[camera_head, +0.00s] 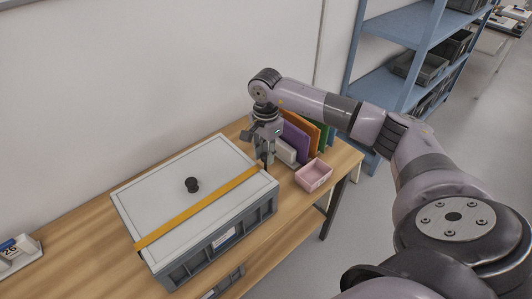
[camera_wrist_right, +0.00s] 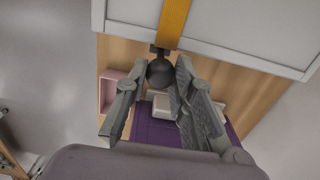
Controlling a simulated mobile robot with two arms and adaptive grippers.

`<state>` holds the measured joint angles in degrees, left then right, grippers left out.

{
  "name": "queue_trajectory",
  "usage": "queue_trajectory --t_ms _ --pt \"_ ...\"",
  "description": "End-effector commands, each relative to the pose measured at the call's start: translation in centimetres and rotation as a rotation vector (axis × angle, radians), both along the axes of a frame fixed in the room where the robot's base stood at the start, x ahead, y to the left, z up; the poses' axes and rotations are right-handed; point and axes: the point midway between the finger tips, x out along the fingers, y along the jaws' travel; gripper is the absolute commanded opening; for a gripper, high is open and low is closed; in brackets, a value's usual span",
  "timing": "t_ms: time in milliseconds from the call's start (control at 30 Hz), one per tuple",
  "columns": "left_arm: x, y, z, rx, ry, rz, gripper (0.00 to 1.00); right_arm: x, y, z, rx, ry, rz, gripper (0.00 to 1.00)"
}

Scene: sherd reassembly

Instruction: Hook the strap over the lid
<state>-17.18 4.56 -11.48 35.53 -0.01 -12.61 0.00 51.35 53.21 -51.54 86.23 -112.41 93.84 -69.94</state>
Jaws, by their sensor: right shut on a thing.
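A grey crate (camera_head: 222,240) with a pale grey lid (camera_head: 165,190) stands on the wooden table. My right gripper (camera_head: 265,160) is at the lid's right edge. In the right wrist view its fingers (camera_wrist_right: 158,78) are shut on a dark ball (camera_wrist_right: 160,72) at the strap's end. My left gripper is not in view.
A pink open box (camera_head: 313,175) stands right of the crate. Upright purple (camera_head: 295,140), orange and green folders or books stand behind the gripper. A small white box (camera_head: 18,252) marked 26 is at the far left. Blue shelving (camera_head: 395,50) stands behind.

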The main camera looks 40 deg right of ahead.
Motion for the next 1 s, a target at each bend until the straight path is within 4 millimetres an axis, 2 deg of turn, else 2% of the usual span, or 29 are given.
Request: queue_trajectory --t_ms 1000 --pt "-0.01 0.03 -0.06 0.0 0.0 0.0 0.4 -0.02 -0.04 0.67 -0.001 0.0 0.0 0.0"
